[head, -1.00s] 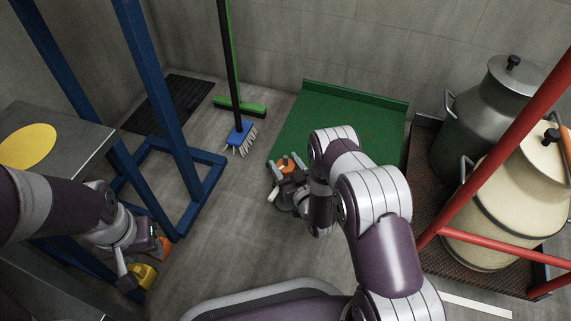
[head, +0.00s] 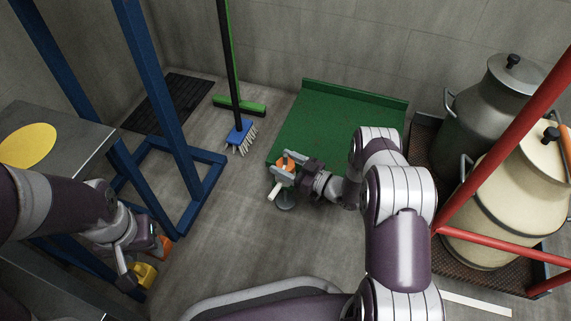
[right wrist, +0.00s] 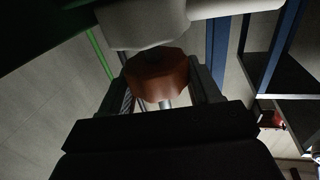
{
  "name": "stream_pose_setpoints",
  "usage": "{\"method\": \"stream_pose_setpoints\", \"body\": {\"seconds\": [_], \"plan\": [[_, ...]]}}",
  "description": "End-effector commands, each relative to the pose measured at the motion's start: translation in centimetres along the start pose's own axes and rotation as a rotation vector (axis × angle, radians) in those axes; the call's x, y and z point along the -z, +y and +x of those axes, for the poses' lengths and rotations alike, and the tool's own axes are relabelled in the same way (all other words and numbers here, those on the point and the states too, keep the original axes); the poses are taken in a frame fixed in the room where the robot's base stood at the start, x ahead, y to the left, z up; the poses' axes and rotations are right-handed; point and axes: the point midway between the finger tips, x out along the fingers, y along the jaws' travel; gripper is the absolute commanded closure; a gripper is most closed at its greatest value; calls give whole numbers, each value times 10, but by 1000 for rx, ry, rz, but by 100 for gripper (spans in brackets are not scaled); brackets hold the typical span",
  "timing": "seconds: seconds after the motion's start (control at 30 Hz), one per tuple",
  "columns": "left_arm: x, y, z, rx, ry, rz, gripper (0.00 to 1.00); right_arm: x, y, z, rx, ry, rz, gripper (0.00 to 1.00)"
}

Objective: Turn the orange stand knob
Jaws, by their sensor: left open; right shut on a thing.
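The orange stand knob (head: 284,164) is small in the head view, on a low stand in front of the green mat. My right gripper (head: 286,168) is shut on it, reaching in from the right. In the right wrist view the knob (right wrist: 158,76) looks brown-orange and faceted and sits between the two dark fingers, on a thin metal stem. A pale body stands against it at the top. A white lever (head: 273,191) and a round grey foot (head: 286,205) show at the stand. My left gripper (head: 133,262) is open at lower left, away from the knob.
A yellow block (head: 146,275) lies close to my left gripper, by the blue frame (head: 190,185). Brushes (head: 238,125) stand behind on the left. Metal cans (head: 515,200) and red rails (head: 490,145) stand at right. The floor left of the stand is clear.

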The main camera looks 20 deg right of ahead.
Motion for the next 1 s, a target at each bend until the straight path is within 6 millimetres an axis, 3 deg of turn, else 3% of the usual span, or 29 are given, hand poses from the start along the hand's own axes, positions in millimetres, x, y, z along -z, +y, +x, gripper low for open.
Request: {"method": "stream_pose_setpoints", "body": {"seconds": [0.6,0.63,0.7,1.0], "plan": [[0,0,2,0,0,0,56,2,1,2,48,4,-4,68],[0,0,2,0,0,0,56,2,1,2,48,5,-4,31],[0,0,2,0,0,0,56,2,1,2,48,4,-4,17],[0,0,-1,0,0,0,56,2,1,-2,46,2,-1,17]]}}
